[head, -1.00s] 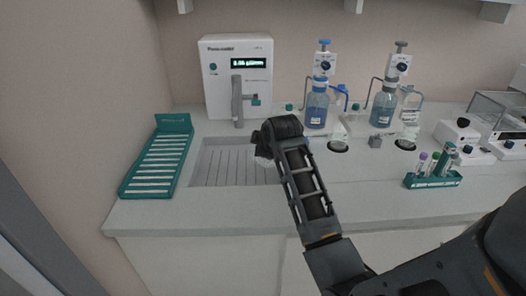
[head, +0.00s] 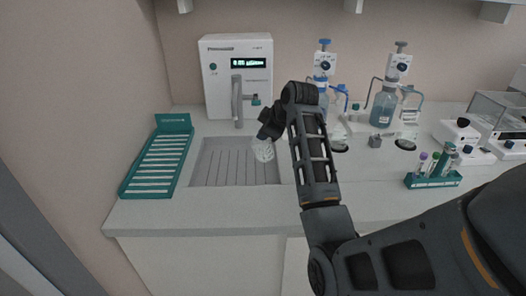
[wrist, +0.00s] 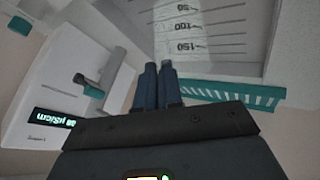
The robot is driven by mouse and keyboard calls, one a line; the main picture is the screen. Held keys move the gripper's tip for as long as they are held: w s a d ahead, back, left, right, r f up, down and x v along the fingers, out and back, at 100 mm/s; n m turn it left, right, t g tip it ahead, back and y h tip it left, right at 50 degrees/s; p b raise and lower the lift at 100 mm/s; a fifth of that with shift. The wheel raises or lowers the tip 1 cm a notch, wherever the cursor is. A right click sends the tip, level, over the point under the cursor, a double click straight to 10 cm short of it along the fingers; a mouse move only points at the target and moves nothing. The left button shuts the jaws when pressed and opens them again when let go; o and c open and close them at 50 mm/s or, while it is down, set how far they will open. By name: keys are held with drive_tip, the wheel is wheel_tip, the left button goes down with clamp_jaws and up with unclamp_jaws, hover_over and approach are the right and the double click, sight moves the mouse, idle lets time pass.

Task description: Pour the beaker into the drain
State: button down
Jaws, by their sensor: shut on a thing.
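My gripper (head: 266,136) is shut on a clear beaker (head: 263,150) and holds it above the right part of the drain (head: 215,168), a sunken grey basin with a slatted floor. The beaker looks tilted in the head view; I cannot tell whether liquid is inside. In the wrist view, my gripper's two dark fingers (wrist: 158,80) are close together against the beaker (wrist: 181,22), whose printed graduations show. The drain's slats show behind it. My forearm hides part of the counter to the right of the drain.
A white meter (head: 232,100) with a grey spout stands behind the drain. A green rack (head: 157,160) lies left of it. Bottles with dispensers, including a blue one (head: 382,108), stand at the back right. A green tube rack (head: 433,180) is further right. The front counter is clear.

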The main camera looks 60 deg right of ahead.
drive_tip(key=shift+d, duration=0.1)
drive_tip(key=shift+s+d+m+y, duration=0.15)
drive_tip(key=shift+d+m+y, duration=0.25)
drive_tip(key=shift+d+y, duration=0.45)
drive_tip(key=shift+s+d+m+t+y, duration=0.15)
drive_tip(key=shift+d+m+t+y, duration=0.3)
drive_tip(key=shift+y, duration=0.8)
drive_tip(key=shift+d, duration=0.1)
